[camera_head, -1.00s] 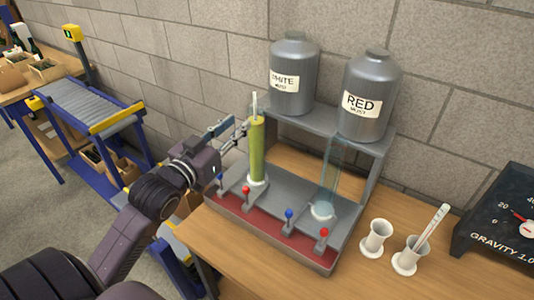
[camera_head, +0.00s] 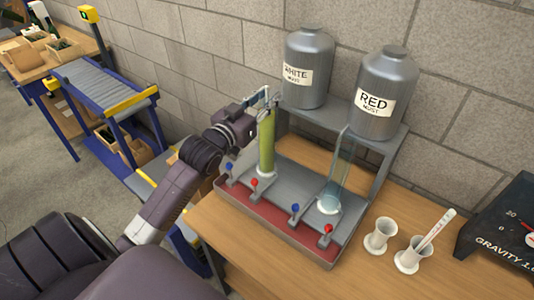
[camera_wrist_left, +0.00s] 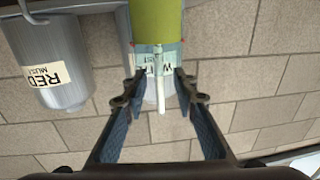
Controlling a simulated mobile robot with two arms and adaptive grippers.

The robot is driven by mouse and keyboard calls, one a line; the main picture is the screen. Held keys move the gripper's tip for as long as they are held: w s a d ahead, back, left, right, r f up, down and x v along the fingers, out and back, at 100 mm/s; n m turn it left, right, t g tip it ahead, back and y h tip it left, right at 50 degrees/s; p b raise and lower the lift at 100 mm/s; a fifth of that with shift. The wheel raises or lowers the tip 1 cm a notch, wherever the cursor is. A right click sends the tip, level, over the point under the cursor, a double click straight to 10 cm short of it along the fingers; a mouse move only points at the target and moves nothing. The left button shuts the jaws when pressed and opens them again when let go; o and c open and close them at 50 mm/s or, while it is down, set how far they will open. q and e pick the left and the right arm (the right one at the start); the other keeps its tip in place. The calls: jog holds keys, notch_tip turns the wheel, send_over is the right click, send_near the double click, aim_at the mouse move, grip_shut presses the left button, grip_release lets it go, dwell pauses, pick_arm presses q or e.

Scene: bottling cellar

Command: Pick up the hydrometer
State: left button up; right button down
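The hydrometer is a thin white stem (camera_wrist_left: 160,92) standing out of the top of a tall cylinder of yellow-green liquid (camera_head: 267,145). The cylinder stands upright on the left of the grey and red stand, and its green part also shows in the left wrist view (camera_wrist_left: 158,20). My left gripper (camera_head: 267,97) is at the top of this cylinder. In the left wrist view its two fingers (camera_wrist_left: 160,78) are apart, one on each side of the stem, with gaps showing. The lower part of the hydrometer is hidden in the liquid. My right gripper is not in view.
A clear bluish cylinder (camera_head: 337,178) stands on the stand's right. Grey WHITE (camera_head: 308,65) and RED (camera_head: 383,95) must tanks sit above. Two white cups, one (camera_head: 380,235) empty-looking, one (camera_head: 411,256) holding a marked stick (camera_head: 437,229), and a gravity gauge (camera_head: 505,225) are to the right.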

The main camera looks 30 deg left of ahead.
pick_arm(q)
jog(key=shift+s, duration=0.15)
jog(key=shift+c, duration=0.6)
grip_shut()
notch_tip(320, 180, up, 28)
jog(key=b, duration=0.1)
jog(key=shift+b, duration=0.3)
dwell(1.9)
